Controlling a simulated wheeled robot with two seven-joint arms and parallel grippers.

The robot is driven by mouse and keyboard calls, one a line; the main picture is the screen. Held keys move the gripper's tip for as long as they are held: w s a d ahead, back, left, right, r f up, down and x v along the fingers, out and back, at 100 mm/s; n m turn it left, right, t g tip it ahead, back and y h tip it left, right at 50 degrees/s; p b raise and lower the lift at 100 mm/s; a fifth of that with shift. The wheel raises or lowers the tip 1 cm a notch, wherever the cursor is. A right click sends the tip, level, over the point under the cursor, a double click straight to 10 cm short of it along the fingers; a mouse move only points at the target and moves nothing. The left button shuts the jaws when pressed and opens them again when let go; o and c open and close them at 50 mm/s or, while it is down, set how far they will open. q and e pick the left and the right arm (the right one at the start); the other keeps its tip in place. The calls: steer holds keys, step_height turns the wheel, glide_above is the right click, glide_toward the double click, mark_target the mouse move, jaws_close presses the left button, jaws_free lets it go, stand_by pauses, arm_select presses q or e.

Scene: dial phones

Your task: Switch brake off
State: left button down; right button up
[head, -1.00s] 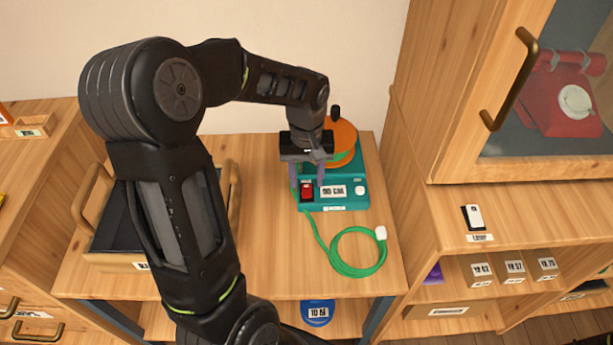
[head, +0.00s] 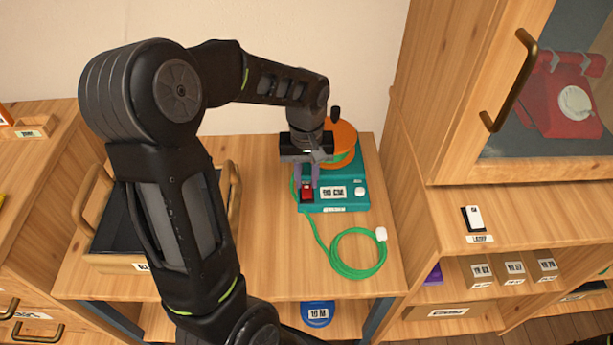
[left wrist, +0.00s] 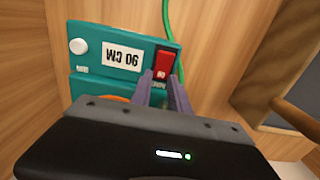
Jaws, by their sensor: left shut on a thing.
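The teal machine (head: 345,204) stands on the wooden table, with an orange reel (head: 341,137) at its back. A red switch (head: 307,193) sits at the front left of its panel; it also shows in the left wrist view (left wrist: 164,63). Beside it are a "90 CM" label (head: 333,192) and a white button (head: 359,192). My left gripper (head: 307,184) is over the panel with its fingertips at the red switch, one on either side, and looks shut on it. In the left wrist view the fingertips (left wrist: 162,82) reach the switch's near end. My right gripper is not in view.
A green cord (head: 352,273) with a white end lies coiled on the table in front of the machine. A tray (head: 232,215) with wooden handles stands left, partly behind my arm. A cabinet (head: 432,110) with a red phone (head: 565,100) rises at right.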

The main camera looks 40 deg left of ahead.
mark_target(307, 194)
arm_select(q)
steer(key=shift+s+d+f+t+y+b, duration=0.15)
steer(key=shift+t+y+b, duration=0.35)
steer(key=shift+b, duration=0.85)
steer(key=shift+s+d+t+y+b, duration=0.15)
steer(key=shift+t+y+b, duration=0.35)
steer(key=shift+b, duration=1.15)
steer(key=shift+r+t, duration=0.3)
steer(key=shift+r, duration=0.1)
steer(key=c, duration=1.2)
jaws_free()
steer(key=shift+c, duration=0.2)
steer(key=shift+r, duration=0.1)
steer(key=p+v, duration=0.2)
steer(key=v, duration=0.4)
steer(key=shift+s+d+r, duration=0.1)
steer(key=shift+d+r, duration=0.05)
steer(key=shift+r, duration=0.15)
steer(key=shift+s+d+r, duration=0.1)
steer(key=shift+s+r, duration=0.05)
steer(key=shift+r, duration=0.3)
